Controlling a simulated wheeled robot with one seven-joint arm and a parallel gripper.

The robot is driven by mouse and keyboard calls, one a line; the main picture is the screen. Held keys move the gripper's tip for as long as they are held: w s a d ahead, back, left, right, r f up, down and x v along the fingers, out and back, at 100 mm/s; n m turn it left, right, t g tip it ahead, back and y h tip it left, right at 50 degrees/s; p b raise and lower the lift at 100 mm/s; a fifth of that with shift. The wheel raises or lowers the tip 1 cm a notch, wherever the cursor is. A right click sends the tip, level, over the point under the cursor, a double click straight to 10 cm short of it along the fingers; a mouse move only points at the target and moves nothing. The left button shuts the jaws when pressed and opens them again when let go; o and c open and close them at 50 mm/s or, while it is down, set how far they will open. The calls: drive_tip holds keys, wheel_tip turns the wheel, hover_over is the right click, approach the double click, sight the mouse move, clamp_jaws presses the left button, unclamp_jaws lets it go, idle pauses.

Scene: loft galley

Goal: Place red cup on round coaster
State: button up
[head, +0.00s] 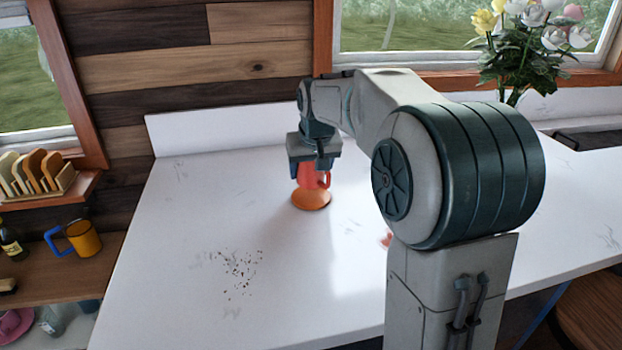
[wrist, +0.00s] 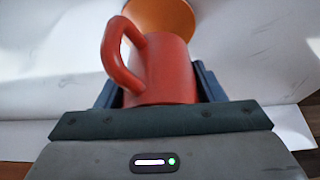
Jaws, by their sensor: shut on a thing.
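The red cup (head: 308,178) is upright in my gripper (head: 313,165), which points down above the white counter. In the wrist view the red cup (wrist: 168,70) sits between the two dark fingers of my gripper (wrist: 155,90), with its handle at the left. The round orange coaster (head: 311,200) lies on the counter just under the cup in the head view. In the wrist view the coaster (wrist: 165,14) shows beyond the cup, partly hidden by it. I cannot tell whether the cup touches the coaster.
The white counter (head: 220,220) is mostly clear, with dark specks (head: 238,270) at the front. A small reddish thing (head: 387,240) is partly hidden by my arm. Flowers (head: 530,45) stand at the back right. An orange mug (head: 83,238) stands on a wooden shelf at the left.

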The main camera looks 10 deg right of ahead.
sight(311, 179)
drive_tip(key=shift+f, duration=1.65)
drive_tip(key=shift+f, duration=0.2)
drive_tip(key=o, duration=1.1)
drive_tip(key=shift+r, duration=0.1)
drive_tip(key=shift+r, duration=0.2)
drive_tip(key=v, duration=1.2)
drive_tip(key=shift+f, duration=0.1)
